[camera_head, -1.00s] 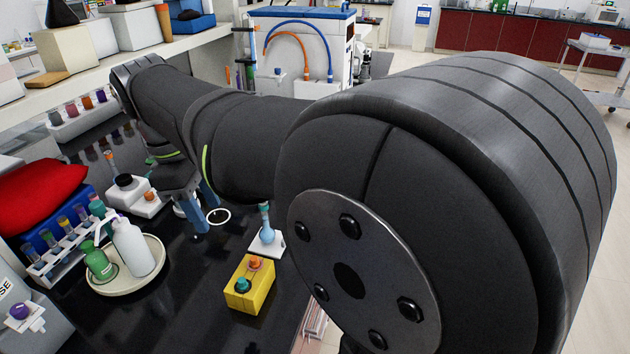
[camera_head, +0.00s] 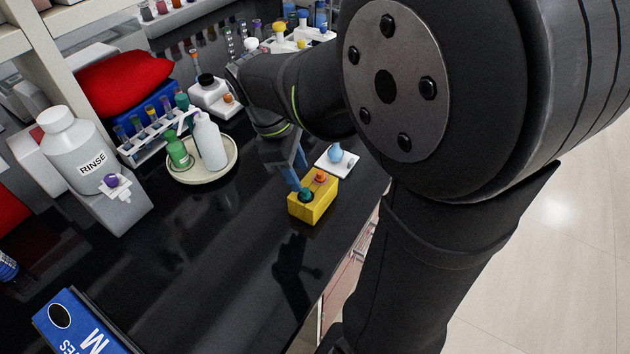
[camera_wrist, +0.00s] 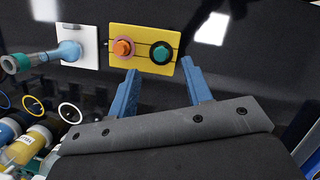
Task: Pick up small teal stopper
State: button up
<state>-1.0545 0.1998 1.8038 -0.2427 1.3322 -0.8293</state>
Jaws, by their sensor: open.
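The small teal stopper (camera_head: 306,195) sits in a yellow block (camera_head: 312,211) on the black bench, beside an orange stopper (camera_head: 320,177). In the wrist view the teal stopper (camera_wrist: 161,53) is at the right of the yellow block (camera_wrist: 119,37), with the orange stopper (camera_wrist: 123,48) to its left. My gripper (camera_head: 300,183) is at the block in the head view. In the wrist view my gripper (camera_wrist: 158,68) has its two blue fingers apart, with the teal stopper between and just beyond their tips. It holds nothing.
A white plate with a blue flask (camera_head: 336,153) lies just behind the block. A round tray (camera_head: 228,165) with a green bottle (camera_head: 178,150) and a white bottle (camera_head: 209,143) stands to the left. A rinse bottle (camera_head: 77,145) is farther left. The front bench is mostly clear.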

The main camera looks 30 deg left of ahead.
aim_at(306, 190)
jog(key=x, duration=0.5)
jog(key=shift+a+f, duration=0.1)
grip_shut()
